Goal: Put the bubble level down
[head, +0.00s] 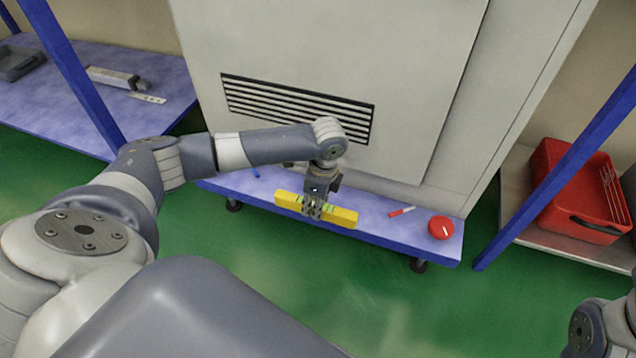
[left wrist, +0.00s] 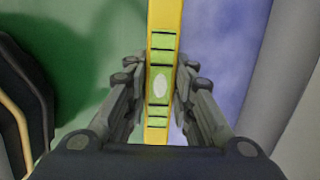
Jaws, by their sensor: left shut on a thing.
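The bubble level is a yellow bar with green vials (head: 342,217), seen in the head view over the front part of the blue cart shelf (head: 395,237). My left gripper (head: 313,210) is shut on the middle of the level from above. In the left wrist view the level (left wrist: 164,25) runs upright in the picture between the two fingers (left wrist: 159,95), with green floor on its left and blue shelf on its right. I cannot tell whether the level touches the shelf. My right gripper is out of view; only part of my right arm shows at the lower right.
A red round object (head: 440,228) and a red-and-white marker (head: 402,211) lie on the shelf to the right of the level. A large grey cabinet (head: 400,140) stands behind. A red crate (head: 583,190) is at the right, beyond a blue post (head: 560,175).

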